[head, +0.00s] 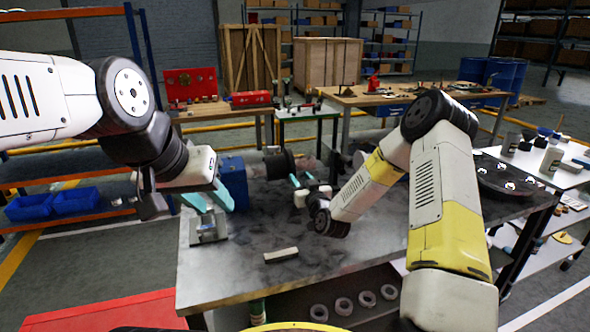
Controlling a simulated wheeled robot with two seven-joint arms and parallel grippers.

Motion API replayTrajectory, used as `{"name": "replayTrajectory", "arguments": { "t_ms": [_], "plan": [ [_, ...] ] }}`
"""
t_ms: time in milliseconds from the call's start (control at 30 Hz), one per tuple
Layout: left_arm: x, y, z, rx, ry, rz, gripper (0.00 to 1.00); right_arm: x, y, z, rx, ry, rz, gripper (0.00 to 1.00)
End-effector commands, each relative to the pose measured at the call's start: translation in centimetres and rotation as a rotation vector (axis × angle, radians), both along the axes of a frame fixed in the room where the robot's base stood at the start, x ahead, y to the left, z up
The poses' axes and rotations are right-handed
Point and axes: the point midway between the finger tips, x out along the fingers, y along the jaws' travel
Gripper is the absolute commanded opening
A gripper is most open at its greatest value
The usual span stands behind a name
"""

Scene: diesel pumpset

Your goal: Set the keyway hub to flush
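A blue machine body (233,183) stands at the back left of the grey metal workbench (245,285). A dark round part (279,165) sits to its right, in line with a grey cylinder; it may be the keyway hub, but its keyway and fit on a shaft are too small to tell. My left gripper (208,204) has its teal fingers apart, above a small grey metal block (208,229) and in front of the blue body. My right gripper (301,179) has its teal fingers apart, just right of the dark part; I cannot tell whether it touches it.
A small pale bar (281,255) lies on the bench's front half, with clear surface around it. A dark round plate (503,178) lies on the right side. Pale rings (343,306) lie on the shelf below. A red cabinet top (105,312) is at the front left.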

Motion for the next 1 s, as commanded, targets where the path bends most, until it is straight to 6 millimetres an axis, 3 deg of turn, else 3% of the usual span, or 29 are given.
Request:
{"name": "replayTrajectory", "arguments": {
  "t_ms": [200, 400, 767, 933, 1000],
  "plan": [
    [0.0, 0.0, 0.0, 0.0, 0.0, 0.0, 0.36, 3.5, 1.1, 0.1, 0.001, -0.002, 0.0, 0.38],
    [0.0, 0.0, 0.0, 0.0, 0.0, 0.0, 0.36, 5.7, 1.9, 0.1, 0.0, 0.0, 0.0, 0.38],
    [0.0, 0.0, 0.0, 0.0, 0.0, 0.0, 0.36, 6.3, 2.1, 0.1, -0.001, 0.002, 0.001, 0.38],
    [0.0, 0.0, 0.0, 0.0, 0.0, 0.0, 0.36, 6.3, 2.1, 0.1, 0.0, 0.001, 0.001, 0.05],
    [0.0, 0.0, 0.0, 0.0, 0.0, 0.0, 0.36, 6.3, 2.0, 0.1, 0.0, 0.001, 0.001, 0.0]
  ]
}}
